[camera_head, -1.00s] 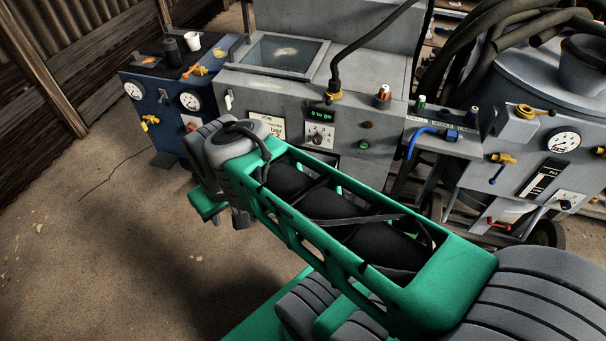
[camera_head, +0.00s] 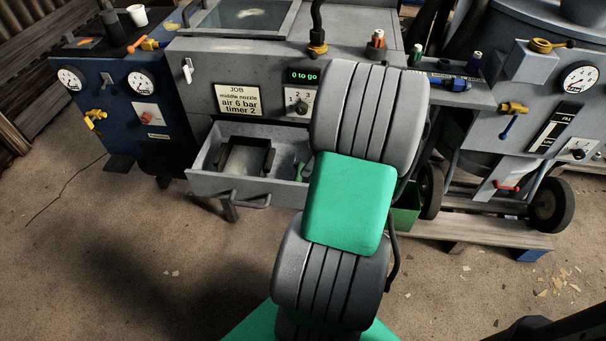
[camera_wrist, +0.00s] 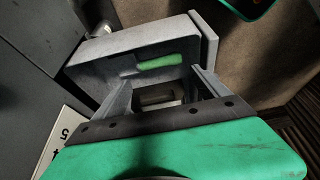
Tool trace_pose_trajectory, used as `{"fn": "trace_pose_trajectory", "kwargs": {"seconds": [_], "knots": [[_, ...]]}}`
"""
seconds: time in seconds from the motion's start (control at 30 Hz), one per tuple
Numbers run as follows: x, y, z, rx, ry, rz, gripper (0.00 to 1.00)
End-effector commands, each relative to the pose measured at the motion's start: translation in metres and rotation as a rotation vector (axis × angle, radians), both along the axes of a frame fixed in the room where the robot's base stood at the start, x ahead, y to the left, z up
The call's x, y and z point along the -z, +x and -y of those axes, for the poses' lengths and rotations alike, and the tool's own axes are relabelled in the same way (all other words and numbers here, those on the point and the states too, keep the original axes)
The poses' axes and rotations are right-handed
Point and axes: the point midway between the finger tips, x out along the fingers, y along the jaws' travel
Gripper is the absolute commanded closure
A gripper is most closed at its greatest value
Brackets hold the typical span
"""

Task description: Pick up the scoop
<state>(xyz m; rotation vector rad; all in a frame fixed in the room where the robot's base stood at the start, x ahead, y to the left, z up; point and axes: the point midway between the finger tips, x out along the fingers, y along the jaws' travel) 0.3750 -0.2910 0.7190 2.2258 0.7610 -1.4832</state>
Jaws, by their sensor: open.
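The scoop appears to be the item with a green handle (camera_wrist: 158,62) in the wrist view. It lies inside an open grey drawer (camera_wrist: 98,57), with a grey part at the handle's left end. In the head view, a small green piece (camera_head: 300,171) shows at the right end of the pulled-out drawer (camera_head: 230,188), partly hidden by my arm. My gripper (camera_wrist: 170,84) is open in the wrist view, its two grey fingers pointing toward the drawer and the handle lying just beyond them, apart. The head view hides my gripper behind my arm.
A dark frame-like thing (camera_head: 246,158) sits in the drawer's left part. The grey machine (camera_head: 215,65) rises behind the drawer, with a job sign (camera_head: 243,101). A blue cabinet (camera_head: 120,115) stands left. A green bin (camera_head: 405,217) is right of my arm. Floor is clear at front left.

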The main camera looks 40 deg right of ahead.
Motion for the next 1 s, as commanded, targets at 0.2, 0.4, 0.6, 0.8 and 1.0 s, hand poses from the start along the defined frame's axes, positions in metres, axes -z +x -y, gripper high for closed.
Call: {"fn": "trace_pose_trajectory", "kwargs": {"seconds": [0.2,0.4,0.6,0.8,1.0], "knots": [[0.025,0.007,-0.007,-0.002,0.001,-0.001,0.15],[0.06,0.015,-0.015,-0.001,0.002,-0.002,0.15],[0.066,0.018,-0.016,0.002,-0.002,0.0,0.15],[0.066,0.018,-0.017,0.002,-0.001,-0.001,0.25],[0.066,0.018,-0.017,0.002,-0.001,-0.001,0.42]]}}
